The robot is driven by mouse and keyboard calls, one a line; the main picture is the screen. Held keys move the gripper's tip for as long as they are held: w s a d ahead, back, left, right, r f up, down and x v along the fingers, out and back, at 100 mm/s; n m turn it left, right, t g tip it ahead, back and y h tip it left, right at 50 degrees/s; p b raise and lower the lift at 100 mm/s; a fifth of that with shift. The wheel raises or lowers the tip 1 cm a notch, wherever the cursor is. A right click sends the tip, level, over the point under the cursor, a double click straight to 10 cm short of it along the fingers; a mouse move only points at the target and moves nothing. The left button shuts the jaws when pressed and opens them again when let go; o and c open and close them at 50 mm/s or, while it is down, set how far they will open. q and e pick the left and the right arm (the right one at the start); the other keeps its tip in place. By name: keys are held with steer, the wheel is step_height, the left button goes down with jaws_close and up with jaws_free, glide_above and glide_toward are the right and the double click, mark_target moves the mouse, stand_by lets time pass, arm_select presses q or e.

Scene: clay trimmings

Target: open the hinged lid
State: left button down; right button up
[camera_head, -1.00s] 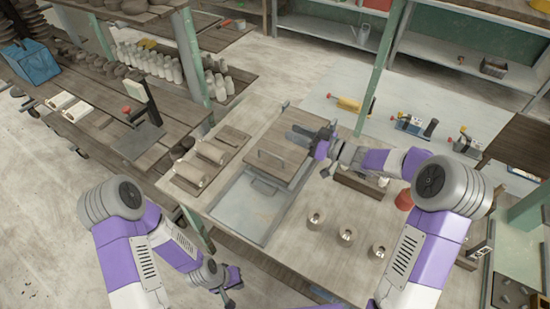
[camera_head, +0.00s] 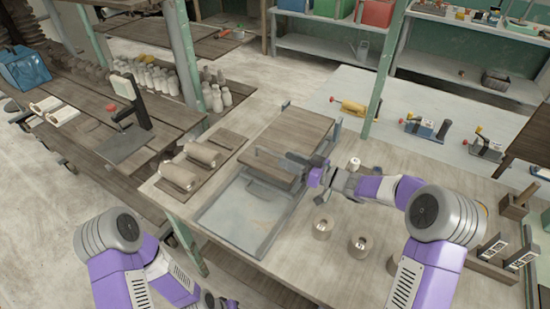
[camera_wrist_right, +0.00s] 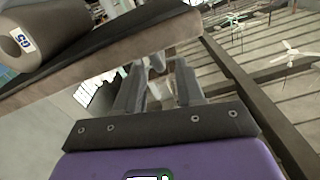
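The hinged lid (camera_head: 300,128) is a square of wooden planks on a grey metal frame in the middle of the workbench. It looks flat and closed. A grey handle (camera_head: 268,155) stands at its front edge. My right gripper (camera_head: 306,160) is low at the lid's front right corner, near the handle; whether it touches is unclear. In the right wrist view its fingers (camera_wrist_right: 157,85) are apart with a gap between them, and a wooden board edge (camera_wrist_right: 150,42) runs close to the tips. My left gripper (camera_head: 222,303) hangs at the bottom edge, partly cut off, its fingers unclear.
A grey tray (camera_head: 215,208) lies in front of the lid. A green post (camera_head: 381,75) rises behind. The bench front right is partly clear.

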mark_target(275, 155)
steer(key=x, duration=0.5)
steer(key=shift+w+a+b, duration=0.2)
steer(key=shift+a+b, duration=0.1)
steer(key=shift+b, duration=0.1)
jaws_close()
